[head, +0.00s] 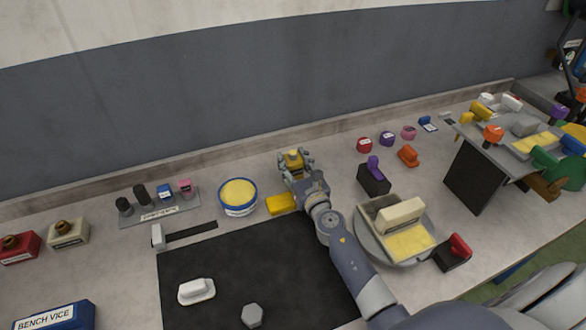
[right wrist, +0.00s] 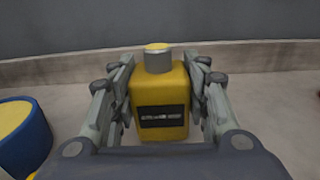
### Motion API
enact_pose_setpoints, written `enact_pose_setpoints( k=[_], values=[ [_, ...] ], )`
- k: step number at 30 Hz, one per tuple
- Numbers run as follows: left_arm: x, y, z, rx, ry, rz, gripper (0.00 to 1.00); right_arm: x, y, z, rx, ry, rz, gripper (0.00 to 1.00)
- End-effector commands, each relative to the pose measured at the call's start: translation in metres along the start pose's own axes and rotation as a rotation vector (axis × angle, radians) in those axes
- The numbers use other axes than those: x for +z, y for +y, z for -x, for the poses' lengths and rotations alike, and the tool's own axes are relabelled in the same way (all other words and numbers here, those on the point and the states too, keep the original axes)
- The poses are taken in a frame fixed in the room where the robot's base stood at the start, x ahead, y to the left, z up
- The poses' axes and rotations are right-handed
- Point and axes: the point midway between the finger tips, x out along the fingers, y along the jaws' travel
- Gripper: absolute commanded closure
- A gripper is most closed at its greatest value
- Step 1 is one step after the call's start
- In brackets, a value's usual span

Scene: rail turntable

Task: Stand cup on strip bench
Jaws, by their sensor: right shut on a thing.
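My right gripper (head: 295,166) is at the back middle of the bench (head: 335,195), shut on a yellow bottle (right wrist: 160,100) with a grey cap and a dark label too small to read. In the right wrist view the fingers stand on both sides of the upright bottle. I cannot tell whether its base touches the bench. The bottle (head: 293,158) is partly hidden by the gripper in the head view. A round blue tub (head: 238,209) with a yellow inside stands left of the gripper. No thing is clearly marked as a cup. My left gripper is not in view.
A yellow block (head: 281,204) lies just beside my right wrist. A grey rack (head: 160,212) with several pegs is at the left. A round turntable (head: 378,248) bearing a tray is at the right. A black mat (head: 230,270) lies in front, and a wall is behind.

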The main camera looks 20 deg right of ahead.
Motion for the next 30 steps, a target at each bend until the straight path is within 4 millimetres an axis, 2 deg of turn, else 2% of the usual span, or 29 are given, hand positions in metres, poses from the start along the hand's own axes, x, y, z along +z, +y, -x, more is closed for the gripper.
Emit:
enact_pose_setpoints(
  k=[1, 8, 13, 14, 16, 30],
  values=[
    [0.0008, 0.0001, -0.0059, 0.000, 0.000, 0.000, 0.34, -0.0049, 0.0001, -0.0002, 0.000, -0.002, 0.000, 0.84],
    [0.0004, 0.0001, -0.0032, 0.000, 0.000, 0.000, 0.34, -0.0023, 0.0002, -0.0001, 0.000, -0.002, -0.001, 0.84],
    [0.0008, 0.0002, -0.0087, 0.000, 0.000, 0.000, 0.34, -0.0080, 0.0001, -0.0001, 0.000, -0.002, 0.000, 0.84],
    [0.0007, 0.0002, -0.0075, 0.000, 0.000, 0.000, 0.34, -0.0072, 0.0002, 0.0000, 0.000, -0.001, 0.000, 0.53],
    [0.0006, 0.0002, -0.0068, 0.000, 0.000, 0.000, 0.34, -0.0067, 0.0002, 0.0001, 0.000, -0.001, 0.000, 0.37],
    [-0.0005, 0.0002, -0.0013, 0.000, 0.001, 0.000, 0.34, -0.0022, 0.0002, 0.0027, 0.000, 0.001, -0.001, 0.37]
  ],
)
